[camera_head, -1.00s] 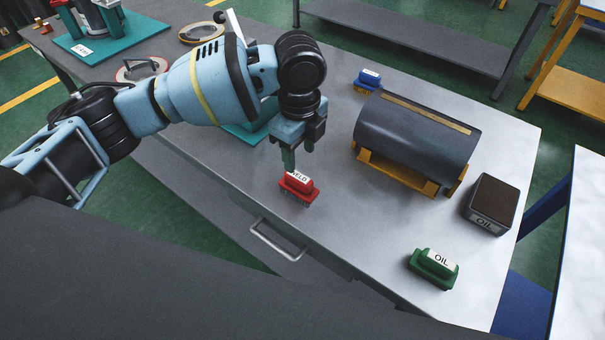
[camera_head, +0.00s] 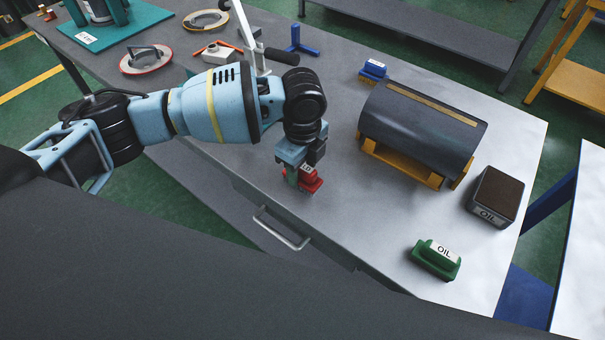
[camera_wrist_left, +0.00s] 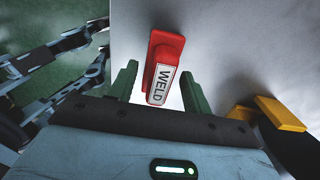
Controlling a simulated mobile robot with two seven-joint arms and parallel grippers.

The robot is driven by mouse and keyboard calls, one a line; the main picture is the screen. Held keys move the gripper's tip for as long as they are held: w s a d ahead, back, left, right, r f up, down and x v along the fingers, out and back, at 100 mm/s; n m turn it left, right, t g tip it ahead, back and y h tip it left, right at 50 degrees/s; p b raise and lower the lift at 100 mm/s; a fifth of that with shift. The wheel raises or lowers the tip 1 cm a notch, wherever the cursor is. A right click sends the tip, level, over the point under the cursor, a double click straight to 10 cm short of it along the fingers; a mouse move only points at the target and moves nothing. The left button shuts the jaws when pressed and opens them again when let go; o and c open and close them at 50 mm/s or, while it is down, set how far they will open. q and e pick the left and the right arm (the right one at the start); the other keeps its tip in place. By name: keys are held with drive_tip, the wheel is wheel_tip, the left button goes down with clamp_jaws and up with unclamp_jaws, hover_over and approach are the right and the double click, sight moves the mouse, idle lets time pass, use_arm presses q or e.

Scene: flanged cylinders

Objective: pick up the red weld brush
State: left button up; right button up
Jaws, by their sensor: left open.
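The red weld brush (camera_head: 313,184) stands on the grey bench top near its front edge, partly hidden by my left gripper (camera_head: 301,182) in the head view. In the left wrist view the red brush (camera_wrist_left: 166,48) shows its white WELD label, with its near end between the two green fingers of my left gripper (camera_wrist_left: 160,88). The fingers are open, one on each side, with a visible gap to the brush. My right gripper is in neither view.
Right of the gripper, a dark half-cylinder sits on a yellow cradle (camera_head: 408,167). A blue brush (camera_head: 373,71) stands behind it. A green OIL brush (camera_head: 435,260) and a dark OIL box (camera_head: 494,200) are farther right. A drawer handle (camera_head: 280,230) projects at the bench front.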

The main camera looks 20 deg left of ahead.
use_arm(q)
clamp_jaws()
drive_tip(key=shift+r, duration=0.1)
drive_tip(key=shift+r, duration=0.1)
idle(0.3)
